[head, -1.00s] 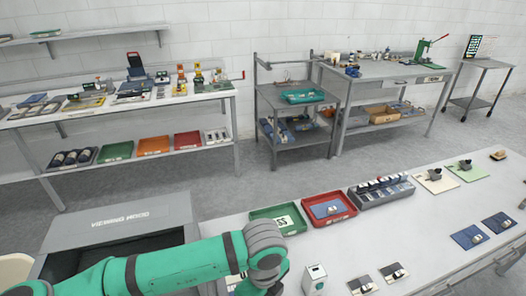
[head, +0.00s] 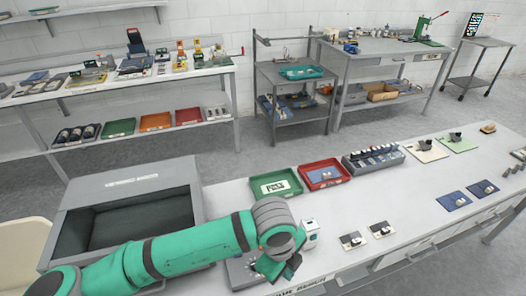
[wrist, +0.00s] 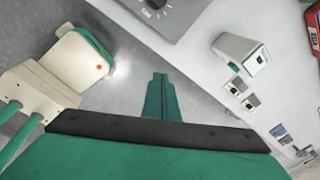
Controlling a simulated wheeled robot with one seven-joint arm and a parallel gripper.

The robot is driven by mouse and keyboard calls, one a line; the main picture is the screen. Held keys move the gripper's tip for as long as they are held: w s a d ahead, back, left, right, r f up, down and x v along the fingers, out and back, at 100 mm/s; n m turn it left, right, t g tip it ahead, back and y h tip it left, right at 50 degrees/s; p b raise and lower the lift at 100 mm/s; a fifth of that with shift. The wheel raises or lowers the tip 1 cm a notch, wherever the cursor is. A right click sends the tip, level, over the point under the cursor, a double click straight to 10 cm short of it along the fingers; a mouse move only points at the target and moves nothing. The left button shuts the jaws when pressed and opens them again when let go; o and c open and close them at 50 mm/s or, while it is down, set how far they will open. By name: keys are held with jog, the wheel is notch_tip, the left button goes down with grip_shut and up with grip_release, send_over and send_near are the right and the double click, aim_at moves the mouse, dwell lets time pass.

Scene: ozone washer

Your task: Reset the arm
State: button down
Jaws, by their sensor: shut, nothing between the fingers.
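My green arm reaches in from the lower left of the head view, over the near end of the front bench (head: 395,210). My gripper (head: 285,268) hangs low at the bench's near edge, partly behind the arm's own links. In the wrist view its green fingers (wrist: 158,95) are together with nothing between them. A small white device (head: 311,235) stands on the bench just right of the gripper; it also shows in the wrist view (wrist: 240,52). A grey unit with a dial (wrist: 155,12) lies at the top of the wrist view.
A large open grey box (head: 125,180) stands left of the bench. A green tray (head: 275,185), a red tray (head: 323,174) and a grey rack (head: 373,158) line the bench's back. Small blue and grey plates lie to the right. A cream object (wrist: 75,65) is left in the wrist view.

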jog(key=w+d+r+n+t+h, duration=0.1)
jog(key=d+r+h, duration=0.3)
jog(key=d, duration=0.5)
jog(key=w+d+r+n+t+h, duration=0.15)
jog(key=d+r+h, duration=0.3)
jog(key=d, duration=0.55)
jog(key=w+d+r+n+t+h, duration=0.2)
jog(key=r+n+t+h, duration=0.15)
jog(key=r, duration=0.25)
jog(key=w+d+r+n+t+h, duration=0.2)
jog(key=r+n+t, duration=0.15)
jog(key=r, duration=0.25)
jog(key=s+a+f+n+t+y, duration=0.35)
jog(key=a+f+n+y, duration=0.25)
jog(key=a+f+n, duration=0.25)
jog(key=s+a+f+n+t+y, duration=0.2)
jog(key=a+f+n+t+y, duration=0.4)
jog(key=f+n, duration=0.35)
jog(key=s+a+f+g+y, duration=0.1)
jog(key=s+a+f, duration=0.2)
jog(key=s+a, duration=0.2)
jog(key=s+a+f+m+g+y, duration=0.1)
jog(key=s+a+f, duration=0.3)
jog(key=s, duration=0.7)
jog(key=s+a+f+g+y, duration=0.2)
jog(key=s+a+f, duration=0.1)
jog(key=s+a, duration=0.3)
jog(key=s, duration=0.2)
jog(key=shift+s+f, duration=0.25)
jog(key=shift+s, duration=0.15)
